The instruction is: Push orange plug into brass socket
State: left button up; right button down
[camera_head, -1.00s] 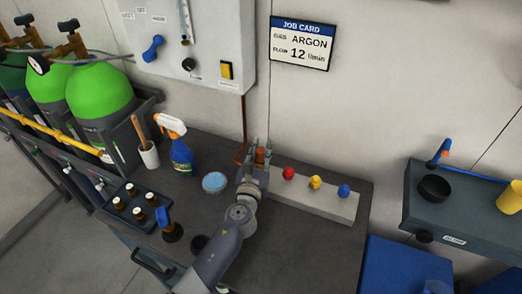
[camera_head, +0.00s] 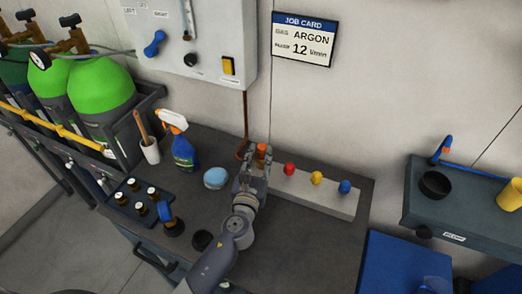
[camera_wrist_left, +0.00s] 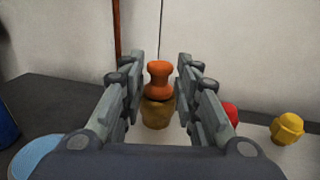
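The orange plug (camera_head: 262,151) stands at the left end of the pale block, beyond my left gripper's fingertips. In the left wrist view the plug (camera_wrist_left: 159,80) is upright on the brass socket (camera_wrist_left: 157,113), its wide top and narrow waist showing. How deep it sits in the socket I cannot tell. My left gripper (camera_head: 257,152) is open and empty. In the wrist view its fingers (camera_wrist_left: 160,75) frame the plug left and right, with a gap on each side. My right gripper is not in view.
Red (camera_head: 290,169), yellow (camera_head: 316,178) and blue (camera_head: 345,187) plugs stand along the pale block (camera_head: 320,197). Left of the gripper are a light-blue round tub (camera_head: 215,178), a spray bottle (camera_head: 184,152) and a tray of small bottles (camera_head: 128,213). The front bench right of the arm is clear.

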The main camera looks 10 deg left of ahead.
pick_arm(q)
jog(key=s, duration=0.7)
dwell(0.3)
jog(key=shift+w, duration=0.1)
dwell(0.4)
jog(key=shift+d, duration=0.1)
